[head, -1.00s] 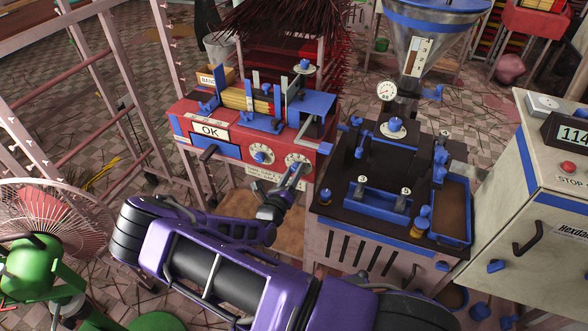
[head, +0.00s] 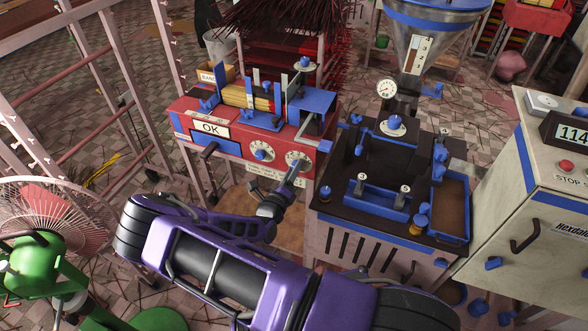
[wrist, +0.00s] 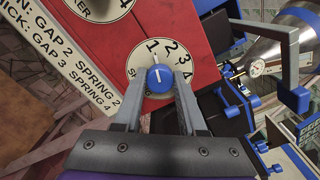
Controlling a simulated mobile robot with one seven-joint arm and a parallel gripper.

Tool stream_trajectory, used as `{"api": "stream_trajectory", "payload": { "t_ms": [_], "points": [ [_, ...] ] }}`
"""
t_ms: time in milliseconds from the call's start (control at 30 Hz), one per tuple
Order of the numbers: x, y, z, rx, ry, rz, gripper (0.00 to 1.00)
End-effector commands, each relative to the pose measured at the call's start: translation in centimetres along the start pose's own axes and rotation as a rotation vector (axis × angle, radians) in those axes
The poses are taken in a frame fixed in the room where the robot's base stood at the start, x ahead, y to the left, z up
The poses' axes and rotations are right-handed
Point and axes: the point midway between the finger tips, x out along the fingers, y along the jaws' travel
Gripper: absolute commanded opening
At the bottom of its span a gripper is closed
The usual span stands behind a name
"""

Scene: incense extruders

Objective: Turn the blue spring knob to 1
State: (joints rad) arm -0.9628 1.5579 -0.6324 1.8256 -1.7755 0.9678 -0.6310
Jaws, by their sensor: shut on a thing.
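The blue spring knob (wrist: 160,78) sits on a round white dial (wrist: 136,74) marked 1 to 4, on the red machine front. Its white mark points up in the wrist view, close to the 1. My gripper (wrist: 157,82) has one finger on each side of the knob and is shut on it. In the head view my gripper (head: 293,170) reaches the right-hand dial (head: 299,156), and its fingers partly cover the knob there.
A second dial (head: 261,152) sits to the left on the red machine (head: 228,148). A label with gap and spring settings (wrist: 75,68) lies beside the dials. The black-topped extruder (head: 335,205) stands close on the right, and a pink rack (head: 150,60) on the left.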

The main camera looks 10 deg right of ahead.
Motion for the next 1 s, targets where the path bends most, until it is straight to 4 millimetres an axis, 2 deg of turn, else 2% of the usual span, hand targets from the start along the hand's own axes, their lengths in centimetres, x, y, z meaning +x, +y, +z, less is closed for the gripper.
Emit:
{"api": "stream_trajectory", "payload": {
  "t_ms": [100,133,300,667,833,1000],
  "points": [
    [0.0,0.0,-0.1,-0.001,0.002,0.001,0.00],
    [0.0,0.0,-0.1,0.000,0.002,0.001,0.42],
    [0.0,0.0,-0.1,0.000,0.002,0.001,0.70],
    [-0.5,0.0,0.0,0.001,0.000,0.001,0.70],
    [-3.0,0.1,0.0,0.000,0.000,0.003,0.70],
    [-7.2,0.1,0.0,0.000,-0.001,0.004,0.70]
  ]
}}
